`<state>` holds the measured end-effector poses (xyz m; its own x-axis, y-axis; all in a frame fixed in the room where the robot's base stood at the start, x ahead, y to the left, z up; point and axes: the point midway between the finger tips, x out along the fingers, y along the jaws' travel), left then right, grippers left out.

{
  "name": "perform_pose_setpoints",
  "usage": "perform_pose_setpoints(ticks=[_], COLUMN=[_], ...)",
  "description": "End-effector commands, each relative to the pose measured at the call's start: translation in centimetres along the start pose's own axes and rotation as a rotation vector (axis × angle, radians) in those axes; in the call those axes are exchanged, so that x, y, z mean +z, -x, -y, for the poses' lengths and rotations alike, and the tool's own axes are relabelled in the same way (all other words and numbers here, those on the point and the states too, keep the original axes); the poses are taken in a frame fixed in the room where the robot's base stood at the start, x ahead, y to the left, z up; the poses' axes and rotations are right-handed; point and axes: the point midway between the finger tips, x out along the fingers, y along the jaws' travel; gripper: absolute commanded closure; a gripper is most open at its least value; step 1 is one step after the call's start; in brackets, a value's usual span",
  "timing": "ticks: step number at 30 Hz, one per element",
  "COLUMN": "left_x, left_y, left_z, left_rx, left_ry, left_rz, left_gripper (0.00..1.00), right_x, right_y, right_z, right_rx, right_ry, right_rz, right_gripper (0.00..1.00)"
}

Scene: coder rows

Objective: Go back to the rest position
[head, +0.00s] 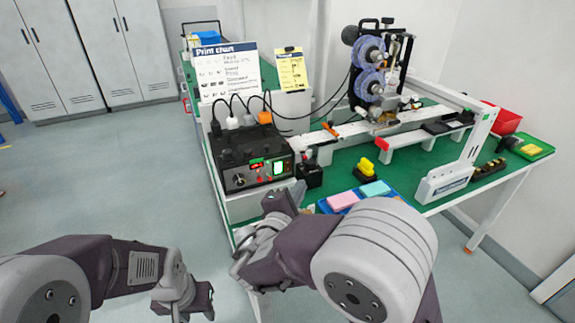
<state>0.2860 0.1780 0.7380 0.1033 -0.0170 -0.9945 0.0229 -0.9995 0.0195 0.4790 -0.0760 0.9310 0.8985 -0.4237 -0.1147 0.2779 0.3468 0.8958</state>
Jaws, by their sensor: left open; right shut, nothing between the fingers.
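My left gripper (188,305) is low in the head view, over the grey floor to the left of the table, apart from everything. It is open, with nothing seen in it. My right gripper (283,203) is at the table's near left part, in front of the black control box (256,162). It is shut and empty. My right forearm hides part of the table's front edge, and I cannot tell whether the gripper touches anything there.
The green-topped table (345,160) carries a coder machine (375,75) with blue reels, pink (342,201) and teal (375,189) pads, a yellow-handled stamp (366,167) and a white box (444,183). A print chart (225,70) stands behind. The floor (110,180) at left is clear.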

Motion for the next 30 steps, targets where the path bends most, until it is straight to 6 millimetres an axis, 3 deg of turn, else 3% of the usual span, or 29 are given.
perform_pose_setpoints(ticks=[2,4,5,8,9,11,12,15,18,21,24,27,29,30], left_x=[0.0,0.0,0.0,0.0,0.0,0.0,0.0,0.0,0.0,0.0,0.0,0.0,0.0,0.0], left_y=[0.0,0.0,0.0,0.0,0.0,0.0,0.0,0.0,0.0,0.0,0.0,0.0,0.0,0.0], left_z=[0.0,0.0,0.0,0.0,0.0,0.0,0.0,0.0,0.0,0.0,0.0,0.0,0.0,0.0], left_rx=[0.0,0.0,0.0,0.0,0.0,0.0,0.0,0.0,0.0,0.0,0.0,0.0,0.0,0.0], left_ry=[0.0,0.0,0.0,0.0,0.0,0.0,0.0,0.0,0.0,0.0,0.0,0.0,0.0,0.0], left_rz=[0.0,0.0,0.0,0.0,0.0,0.0,0.0,0.0,0.0,0.0,0.0,0.0,0.0,0.0], left_gripper=[0.57,0.57,0.57,0.57,0.57,0.57,0.57,0.57,0.57,0.57,0.57,0.57,0.57,0.57], right_x=[0.2,1.6,2.8,9.7,12.8,16.8,18.9,21.7,20.6,17.1,13.3,9.5,7.5,6.6], right_y=[-0.2,-1.2,-2.0,-4.9,-5.3,-4.9,-4.0,0.3,5.8,9.5,11.4,12.1,11.7,10.5], right_z=[0.1,0.4,0.5,2.5,4.6,8.8,11.8,19.5,25.4,27.8,28.2,27.6,26.9,26.1], right_rx=[-0.003,-0.018,-0.029,-0.109,-0.184,-0.332,-0.445,-0.755,-1.055,-1.255,-1.376,-1.444,-1.457,-1.429], right_ry=[-0.001,-0.01,-0.022,-0.076,-0.111,-0.174,-0.222,-0.385,-0.618,-0.853,-1.061,-1.24,-1.349,-1.38], right_rz=[0.005,0.042,0.073,0.231,0.309,0.412,0.473,0.596,0.665,0.671,0.642,0.587,0.545,0.46], right_gripper=[1.0,1.0,1.0,1.0,1.0,1.0,1.0,1.0,1.0,1.0,1.0,1.0,1.0,1.0])
